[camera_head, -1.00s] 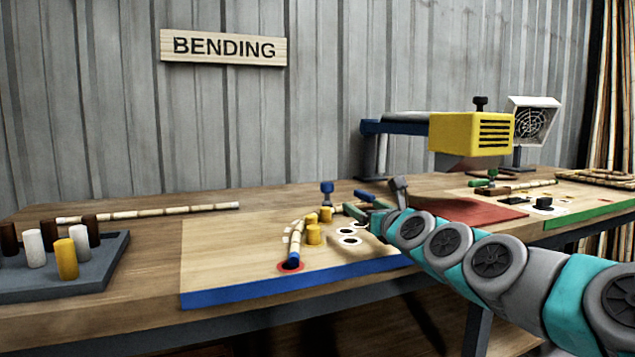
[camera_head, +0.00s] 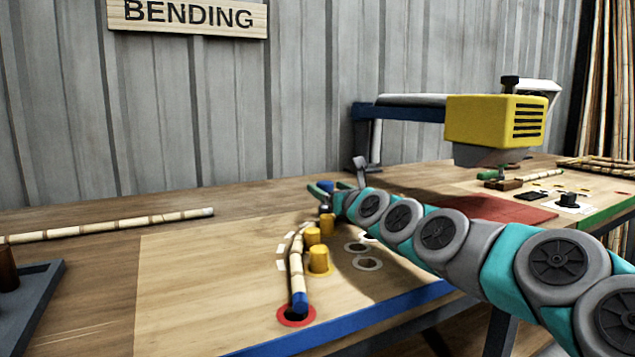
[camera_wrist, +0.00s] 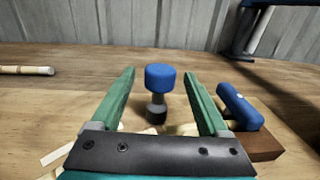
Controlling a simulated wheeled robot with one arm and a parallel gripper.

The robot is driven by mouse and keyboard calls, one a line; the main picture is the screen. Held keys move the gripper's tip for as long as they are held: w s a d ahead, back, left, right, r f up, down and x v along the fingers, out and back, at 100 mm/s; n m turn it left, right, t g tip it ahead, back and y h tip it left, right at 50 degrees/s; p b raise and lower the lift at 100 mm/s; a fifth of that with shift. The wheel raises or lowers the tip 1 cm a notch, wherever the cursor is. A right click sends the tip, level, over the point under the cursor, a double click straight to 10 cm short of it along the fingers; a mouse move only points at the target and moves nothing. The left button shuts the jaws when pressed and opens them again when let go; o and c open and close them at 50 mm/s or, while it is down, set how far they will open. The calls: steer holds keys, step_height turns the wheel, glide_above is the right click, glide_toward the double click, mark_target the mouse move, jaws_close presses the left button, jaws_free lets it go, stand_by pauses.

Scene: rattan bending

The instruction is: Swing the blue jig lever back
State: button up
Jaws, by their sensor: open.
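A lever with a blue knob (camera_wrist: 160,78) on a short grey post stands upright in the wrist view. In the head view its blue top (camera_head: 326,187) shows at the far end of the yellow pegs. My gripper (camera_wrist: 159,90) is open and empty, with one green finger on each side of the knob in the picture. No finger touches the knob; how deep it sits between them is unclear. In the head view my gripper (camera_head: 333,188) is low over the board, at the lever. A rattan cane (camera_head: 296,268) lies curved along the yellow pegs (camera_head: 319,260), its blue end at a red ring (camera_head: 297,316).
A blue-handled piece (camera_wrist: 238,107) on a brown block lies close right of my right finger. A yellow heater head (camera_head: 495,130) on a blue arm overhangs a red mat (camera_head: 500,208). A straight cane (camera_head: 110,226) and grey tray (camera_head: 30,300) lie left. Board space left of the pegs is clear.

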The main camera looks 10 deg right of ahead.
steer(key=shift+x, duration=2.8)
steer(key=shift+c, duration=0.2)
jaws_close()
